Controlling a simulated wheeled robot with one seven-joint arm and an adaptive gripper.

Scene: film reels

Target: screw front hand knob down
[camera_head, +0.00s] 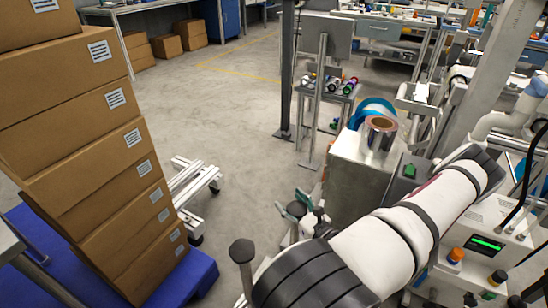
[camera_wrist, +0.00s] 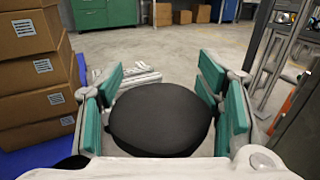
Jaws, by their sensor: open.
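My gripper (camera_head: 297,207) has green finger pads and is open, low in the middle of the head view, partly hidden by my white arm. In the wrist view my gripper (camera_wrist: 163,76) spreads its pads to either side of a round black knob (camera_wrist: 160,118). The knob's broad top lies between the fingers, with a narrow gap visible on the right side; I cannot tell whether the left pads touch it. In the head view a dark knob (camera_head: 242,251) on an upright stem stands left of my gripper. I cannot tell whether both views show the same knob.
Stacked cardboard boxes (camera_head: 80,150) on a blue pallet (camera_head: 190,282) stand at the left. An aluminium frame (camera_head: 195,180) lies on the floor beyond. A metal cabinet with a foil roll (camera_head: 379,135) is behind my arm. A control box (camera_head: 485,243) is at the right.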

